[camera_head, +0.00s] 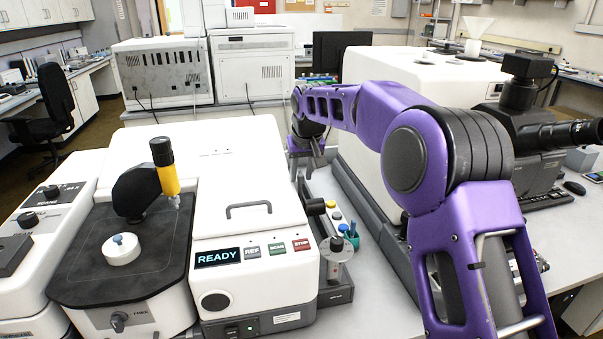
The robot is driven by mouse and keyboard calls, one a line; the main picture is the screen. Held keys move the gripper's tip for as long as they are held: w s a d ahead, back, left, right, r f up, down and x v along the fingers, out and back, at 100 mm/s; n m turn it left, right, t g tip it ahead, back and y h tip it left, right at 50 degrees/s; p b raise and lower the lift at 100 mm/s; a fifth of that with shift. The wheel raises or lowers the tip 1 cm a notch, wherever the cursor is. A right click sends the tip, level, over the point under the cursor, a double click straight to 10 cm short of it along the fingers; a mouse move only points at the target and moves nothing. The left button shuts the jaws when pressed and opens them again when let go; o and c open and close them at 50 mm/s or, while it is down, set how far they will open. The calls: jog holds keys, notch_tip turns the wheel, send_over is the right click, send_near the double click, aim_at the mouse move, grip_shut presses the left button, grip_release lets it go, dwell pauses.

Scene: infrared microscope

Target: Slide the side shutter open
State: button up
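The white instrument (215,150) with a READY display (218,258) stands at centre left. I cannot make out a side shutter for certain; the instrument's right side is seen edge-on and mostly hidden. A dark round knob (315,206) sticks out at that right side. My purple arm reaches from the lower right over the bench to the back. My gripper (309,164) hangs at the instrument's far right corner, above the gap beside it. It is small and partly dark in the picture. I cannot tell whether its fingers are apart or touch anything.
A narrow grey tray (338,291) with coloured caps and a metal post (335,255) lies in the gap. A large white cabinet (375,150) bounds the gap on the right. Bare bench shows at front right.

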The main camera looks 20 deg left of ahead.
grip_shut()
dwell(1.4)
